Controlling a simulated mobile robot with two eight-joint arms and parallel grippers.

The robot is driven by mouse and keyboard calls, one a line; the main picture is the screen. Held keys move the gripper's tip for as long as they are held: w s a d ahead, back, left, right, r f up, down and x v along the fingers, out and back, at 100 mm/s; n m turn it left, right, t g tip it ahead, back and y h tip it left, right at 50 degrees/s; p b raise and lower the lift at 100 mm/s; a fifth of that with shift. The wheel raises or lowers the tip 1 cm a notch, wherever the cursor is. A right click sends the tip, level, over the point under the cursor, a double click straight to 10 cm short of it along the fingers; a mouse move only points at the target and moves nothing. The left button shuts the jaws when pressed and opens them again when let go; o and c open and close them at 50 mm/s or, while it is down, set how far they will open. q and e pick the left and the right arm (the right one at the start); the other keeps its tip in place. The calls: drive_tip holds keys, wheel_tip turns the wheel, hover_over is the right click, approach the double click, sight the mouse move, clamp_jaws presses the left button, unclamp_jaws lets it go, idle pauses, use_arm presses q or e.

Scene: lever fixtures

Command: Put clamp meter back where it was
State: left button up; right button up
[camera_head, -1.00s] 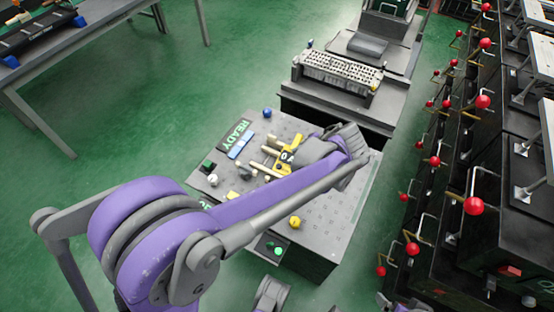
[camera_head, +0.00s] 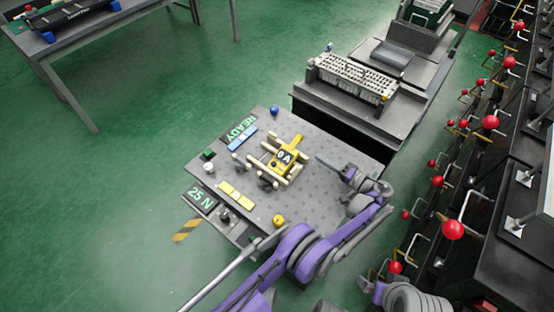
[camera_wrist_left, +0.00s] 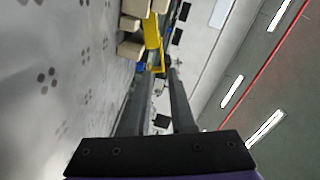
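The yellow clamp meter (camera_head: 285,157), with a dark display reading "0 A", is on the grey perforated worktop among cream bars. Its yellow body (camera_wrist_left: 153,35) also shows in the left wrist view, beyond my fingertips beside cream blocks. I cannot tell whether it rests on the bars or between them. My left gripper (camera_head: 325,162) is low over the worktop, to the right of the meter and apart from it. In the left wrist view its two dark fingers (camera_wrist_left: 161,72) are parted with nothing held between them. My right gripper does not show clearly.
A READY sign (camera_head: 241,130), blue block (camera_head: 243,139), blue knob (camera_head: 274,112), yellow blocks (camera_head: 236,194), yellow knob (camera_head: 278,220) and 25 N sign (camera_head: 200,198) line the worktop. Red-knobbed levers (camera_head: 453,230) stand right. The worktop's right part is mostly clear.

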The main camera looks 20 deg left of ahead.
sight(288, 154)
use_arm(q)
drive_tip(key=x, duration=0.4)
drive_tip(key=shift+a+f, duration=0.15)
drive_tip(key=shift+a, duration=0.2)
drive_tip(key=b+x, duration=0.1)
drive_tip(key=x, duration=0.5)
drive_tip(key=shift+r+b, duration=0.2)
drive_tip(key=shift+b, duration=0.1)
clamp_jaws()
idle(0.8)
